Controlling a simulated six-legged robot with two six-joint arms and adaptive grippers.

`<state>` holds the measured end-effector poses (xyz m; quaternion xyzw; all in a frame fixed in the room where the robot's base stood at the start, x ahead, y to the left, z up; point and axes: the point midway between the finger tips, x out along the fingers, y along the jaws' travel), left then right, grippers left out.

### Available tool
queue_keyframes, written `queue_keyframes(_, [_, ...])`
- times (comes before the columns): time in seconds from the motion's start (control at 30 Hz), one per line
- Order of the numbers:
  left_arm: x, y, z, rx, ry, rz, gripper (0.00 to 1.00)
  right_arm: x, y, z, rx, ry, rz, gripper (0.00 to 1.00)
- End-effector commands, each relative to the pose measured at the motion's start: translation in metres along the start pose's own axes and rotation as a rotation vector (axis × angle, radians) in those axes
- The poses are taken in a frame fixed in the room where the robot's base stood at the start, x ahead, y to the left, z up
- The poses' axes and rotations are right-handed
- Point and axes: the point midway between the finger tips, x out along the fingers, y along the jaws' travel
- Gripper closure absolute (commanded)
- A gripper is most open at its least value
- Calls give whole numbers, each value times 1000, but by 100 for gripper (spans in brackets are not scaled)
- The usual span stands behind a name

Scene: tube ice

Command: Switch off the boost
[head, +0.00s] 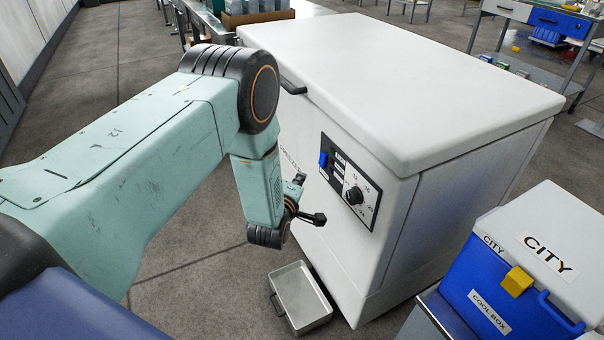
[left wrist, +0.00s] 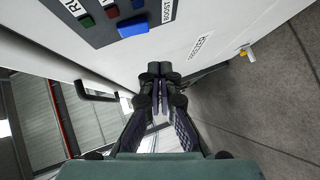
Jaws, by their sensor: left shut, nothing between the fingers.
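The white chest freezer (head: 390,80) has a dark control panel (head: 350,182) on its front. The blue boost switch (head: 323,158) is at the panel's upper left; in the left wrist view it is a blue rocker (left wrist: 132,26) beside the BOOST label (left wrist: 167,11). I cannot tell which way it is tipped. Below it in the head view is a round dial (head: 355,195). My left gripper (head: 301,180) is shut and empty, to the left of and below the switch, apart from it. Its closed fingertips (left wrist: 160,72) show in the wrist view. My right gripper is not in view.
A dark lid handle (head: 293,87) sticks out above my gripper. A metal tray (head: 301,297) lies on the floor below. A yellow tap (left wrist: 245,51) shows low on the front. A blue cool box (head: 510,290) stands at the right. Floor left of the freezer is clear.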

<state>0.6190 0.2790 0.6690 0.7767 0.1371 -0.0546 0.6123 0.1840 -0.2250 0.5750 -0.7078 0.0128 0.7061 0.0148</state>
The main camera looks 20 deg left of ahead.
Motion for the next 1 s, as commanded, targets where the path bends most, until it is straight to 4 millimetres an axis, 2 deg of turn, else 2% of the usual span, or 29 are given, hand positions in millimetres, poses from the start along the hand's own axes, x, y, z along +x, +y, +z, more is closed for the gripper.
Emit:
queue_keyframes(0.03, [-10, 2, 0, 1, -2, -1, 100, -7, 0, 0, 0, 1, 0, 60])
queue_keyframes(0.2, [-41, -3, 2, 2, -2, -1, 100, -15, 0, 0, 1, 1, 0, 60])
queue_keyframes(0.4, [-65, -7, 2, 0, 0, 2, 100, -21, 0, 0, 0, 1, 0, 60])
queue_keyframes(0.6, [-73, -8, 2, 0, 0, 4, 100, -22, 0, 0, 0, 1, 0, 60])
queue_keyframes(1.0, [-74, -9, 1, 0, 0, 3, 100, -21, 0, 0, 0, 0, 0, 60])
